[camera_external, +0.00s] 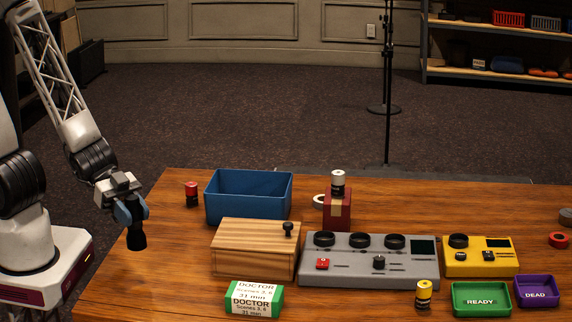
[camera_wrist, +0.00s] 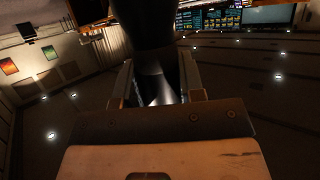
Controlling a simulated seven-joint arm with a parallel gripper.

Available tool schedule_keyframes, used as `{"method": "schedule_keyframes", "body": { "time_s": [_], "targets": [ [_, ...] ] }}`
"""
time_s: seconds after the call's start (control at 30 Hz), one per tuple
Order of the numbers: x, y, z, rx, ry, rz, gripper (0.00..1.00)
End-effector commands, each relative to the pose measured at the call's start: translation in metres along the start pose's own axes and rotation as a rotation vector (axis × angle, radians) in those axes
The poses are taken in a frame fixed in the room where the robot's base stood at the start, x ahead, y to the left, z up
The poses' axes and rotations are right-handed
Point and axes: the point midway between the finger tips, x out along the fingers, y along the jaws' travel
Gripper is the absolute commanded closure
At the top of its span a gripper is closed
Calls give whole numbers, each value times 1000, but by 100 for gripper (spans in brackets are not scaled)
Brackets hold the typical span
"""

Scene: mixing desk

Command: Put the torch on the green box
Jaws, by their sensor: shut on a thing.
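My gripper (camera_external: 131,208) is shut on the black torch (camera_external: 137,237), at the left of the external view, beyond the table's left edge. The torch hangs down with its wide black end lowest. In the wrist view, my gripper's fingers (camera_wrist: 158,82) stand on either side of the torch, whose dark body (camera_wrist: 143,25) fills the top middle. A green box (camera_external: 277,300) with white "DOCTOR" labels lies at the table's front, right of my gripper and apart from it. Its top looks clear.
A wooden box (camera_external: 250,262) with a black knob and a blue bin (camera_external: 248,207) stand behind the green box. A red-topped battery (camera_external: 191,195) stands left of the bin. A grey mixer (camera_external: 345,268) and a green "READY" tray (camera_external: 481,312) are to the right. The table's front left is clear.

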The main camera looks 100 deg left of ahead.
Motion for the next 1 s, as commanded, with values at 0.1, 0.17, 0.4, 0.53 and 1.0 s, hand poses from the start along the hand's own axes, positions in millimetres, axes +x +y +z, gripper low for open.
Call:
{"method": "schedule_keyframes", "body": {
  "time_s": [0.1, 0.17, 0.4, 0.53, 1.0],
  "targets": [
    [21, -12, -16, 1, 0, 0, 93],
    [30, -18, -23, 1, 0, 0, 93],
    [59, -35, -43, 2, -1, -1, 93],
    [67, -40, -49, 1, -1, -2, 93],
    [70, -42, -51, 1, 0, -2, 93]
  ]
}}
